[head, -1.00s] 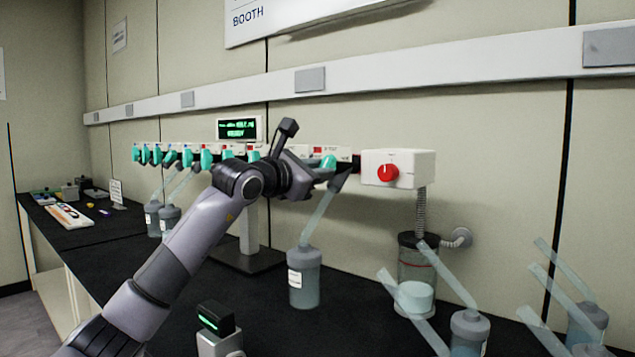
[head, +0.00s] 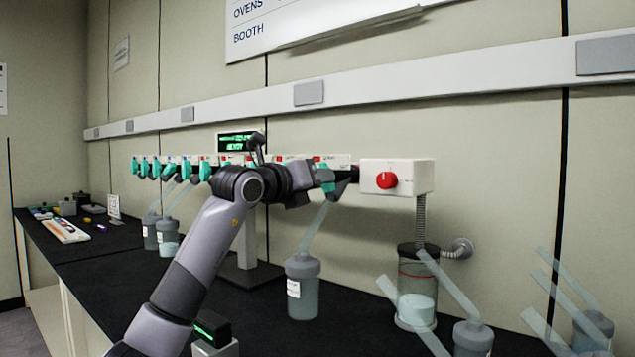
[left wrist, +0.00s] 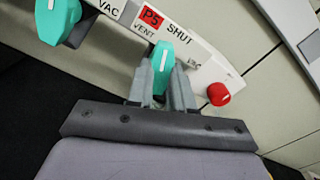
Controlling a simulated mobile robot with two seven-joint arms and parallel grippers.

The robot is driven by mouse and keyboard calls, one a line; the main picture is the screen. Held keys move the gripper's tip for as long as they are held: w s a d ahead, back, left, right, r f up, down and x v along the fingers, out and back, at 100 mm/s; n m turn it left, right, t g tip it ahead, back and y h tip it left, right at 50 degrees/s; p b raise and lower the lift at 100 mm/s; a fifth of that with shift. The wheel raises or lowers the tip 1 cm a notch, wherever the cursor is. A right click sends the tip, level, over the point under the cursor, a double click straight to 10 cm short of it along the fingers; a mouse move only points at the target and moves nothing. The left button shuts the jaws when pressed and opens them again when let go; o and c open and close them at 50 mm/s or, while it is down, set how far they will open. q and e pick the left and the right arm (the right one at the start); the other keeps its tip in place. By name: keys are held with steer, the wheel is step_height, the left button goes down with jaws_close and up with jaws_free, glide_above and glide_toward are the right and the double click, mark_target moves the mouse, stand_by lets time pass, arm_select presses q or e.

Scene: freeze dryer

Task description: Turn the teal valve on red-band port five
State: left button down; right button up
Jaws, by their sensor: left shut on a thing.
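The teal valve (left wrist: 163,66) of the port with the red P5 label (left wrist: 151,20) is in the middle of the left wrist view. Its white mark points up toward the lettering SHUT. My left gripper (left wrist: 163,88) is shut on this valve, one finger on each side. In the head view the gripper (head: 331,181) reaches the right end of the manifold, and the teal valve (head: 324,176) shows partly behind it. My right gripper is not in view.
Several other teal valves (head: 170,168) line the manifold to the left. A white box with a red knob (head: 387,180) is just right of the gripper. A glass trap (head: 417,295) and more flasks (head: 472,338) stand at the right. A green display (head: 236,142) rises behind my arm.

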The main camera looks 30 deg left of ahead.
arm_select(q)
steer(key=n, duration=0.4)
steer(key=shift+r, duration=0.1)
steer(key=shift+n, duration=1.6)
steer(key=c, duration=1)
jaws_free()
steer(key=shift+s, duration=0.15)
